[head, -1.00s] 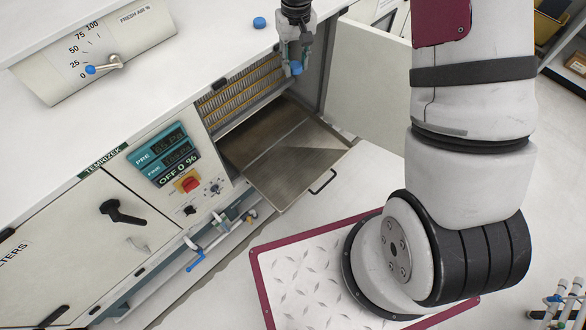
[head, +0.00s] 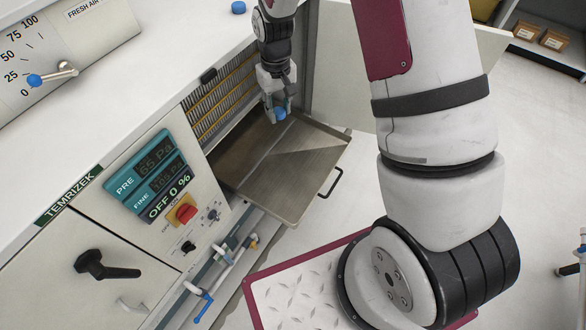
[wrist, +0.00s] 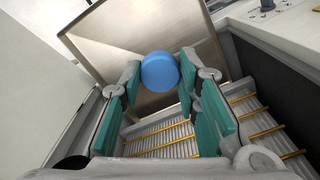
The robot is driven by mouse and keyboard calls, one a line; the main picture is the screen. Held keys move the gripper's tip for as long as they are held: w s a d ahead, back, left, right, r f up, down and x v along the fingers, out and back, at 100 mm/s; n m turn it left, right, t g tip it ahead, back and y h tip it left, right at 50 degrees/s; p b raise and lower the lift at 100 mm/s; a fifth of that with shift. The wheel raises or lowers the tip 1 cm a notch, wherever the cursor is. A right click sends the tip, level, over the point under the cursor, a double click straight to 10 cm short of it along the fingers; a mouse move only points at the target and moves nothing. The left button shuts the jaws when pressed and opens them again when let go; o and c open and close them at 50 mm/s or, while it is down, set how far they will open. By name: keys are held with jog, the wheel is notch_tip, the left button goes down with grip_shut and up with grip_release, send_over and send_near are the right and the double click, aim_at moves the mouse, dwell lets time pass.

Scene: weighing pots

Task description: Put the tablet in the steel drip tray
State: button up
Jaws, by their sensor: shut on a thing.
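The blue round tablet (wrist: 160,72) is held between my gripper's fingertips in the wrist view. It also shows in the head view (head: 280,114), at the lower end of my gripper (head: 274,108). The steel drip tray (head: 299,183) is a shallow metal tray pulled out of the cabinet below the ribbed filter panel, with a black handle at its front. My gripper (wrist: 157,82) is shut on the tablet, over the back part of the tray. I cannot tell the exact height above the tray floor.
Another blue disc (head: 238,7) lies on the white cabinet top. The filter panel with yellow strips (head: 223,100) stands close to my gripper on the left. An open white door (head: 355,65) is behind the tray. Blue-handled valves (head: 203,305) stick out below the control panel.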

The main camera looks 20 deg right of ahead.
notch_tip(320, 180, down, 14)
jog(key=w+b, duration=0.2)
jog(key=b, duration=0.9)
jog(key=n+b, duration=0.1)
jog(key=b, duration=1.1)
send_near(286, 181)
jog(key=shift+n, duration=0.3)
notch_tip(286, 181, down, 6)
jog(key=b, duration=0.4)
jog(key=shift+a+f, duration=0.15)
jog(key=shift+f, duration=0.1)
jog(key=shift+f, duration=0.1)
jog(key=shift+f, duration=0.15)
jog(key=o, duration=0.9)
jog(key=shift+o, duration=0.2)
